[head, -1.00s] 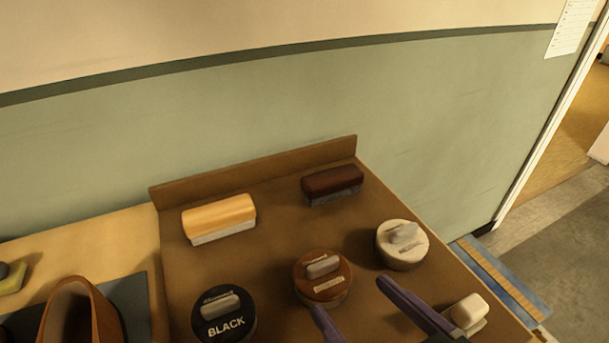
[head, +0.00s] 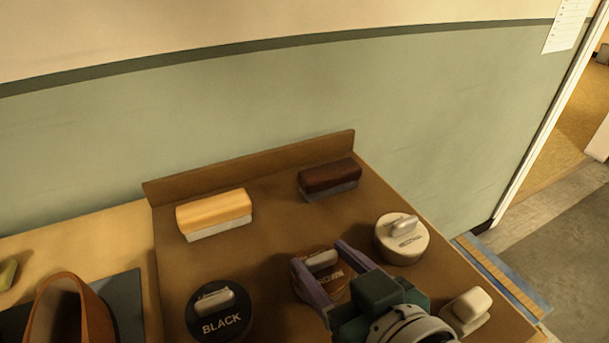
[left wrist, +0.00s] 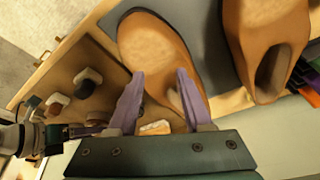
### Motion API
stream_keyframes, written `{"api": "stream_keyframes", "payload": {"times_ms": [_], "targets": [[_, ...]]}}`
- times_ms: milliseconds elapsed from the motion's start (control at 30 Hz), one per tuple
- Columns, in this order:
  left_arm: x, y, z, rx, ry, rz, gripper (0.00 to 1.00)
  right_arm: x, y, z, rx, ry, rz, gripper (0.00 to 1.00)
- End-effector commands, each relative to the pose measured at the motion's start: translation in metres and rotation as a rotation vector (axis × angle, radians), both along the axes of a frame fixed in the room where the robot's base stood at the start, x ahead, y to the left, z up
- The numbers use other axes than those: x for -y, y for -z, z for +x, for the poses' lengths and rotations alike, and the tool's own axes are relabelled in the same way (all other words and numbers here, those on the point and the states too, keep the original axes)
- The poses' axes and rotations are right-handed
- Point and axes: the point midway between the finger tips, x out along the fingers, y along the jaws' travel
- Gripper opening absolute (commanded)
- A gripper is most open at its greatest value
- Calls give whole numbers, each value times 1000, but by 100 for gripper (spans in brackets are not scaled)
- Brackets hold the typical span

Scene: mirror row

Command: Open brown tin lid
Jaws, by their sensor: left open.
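The brown tin (head: 334,292) stands in the middle of the brown board, its lid on, with a raised grey handle (head: 322,260) on top. My right gripper (head: 318,251) is open over it, one purple finger on each side of the handle. The gripper body hides the tin's near right part. I cannot tell whether the fingers touch the lid. My left gripper (left wrist: 157,74) is open and empty in the left wrist view, in front of a tan shoe (left wrist: 158,45). It is not in the head view.
A black tin (head: 219,318) stands left of the brown one, a pale tin (head: 402,242) to the right. A yellow brush (head: 214,212) and a dark brush (head: 329,178) lie behind, near the board's raised back edge (head: 250,168). A white-topped block (head: 468,308) is at the right.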

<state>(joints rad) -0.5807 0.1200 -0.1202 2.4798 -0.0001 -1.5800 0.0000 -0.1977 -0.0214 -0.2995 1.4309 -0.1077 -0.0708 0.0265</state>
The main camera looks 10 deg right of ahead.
Motion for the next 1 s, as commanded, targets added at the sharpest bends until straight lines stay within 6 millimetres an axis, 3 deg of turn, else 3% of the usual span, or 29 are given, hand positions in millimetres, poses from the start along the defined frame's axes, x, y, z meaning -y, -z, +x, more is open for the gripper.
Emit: {"api": "stream_keyframes", "payload": {"times_ms": [67,500,1000], "targets": [[0,0,0,0,0,0,50,0,0,0,0,0,0,51],[0,0,0,1,0,0,50,0,0,0,0,0,-1,2],[0,-1,1,2,0,0,50,0,0,0,-1,0,-1,0]]}}
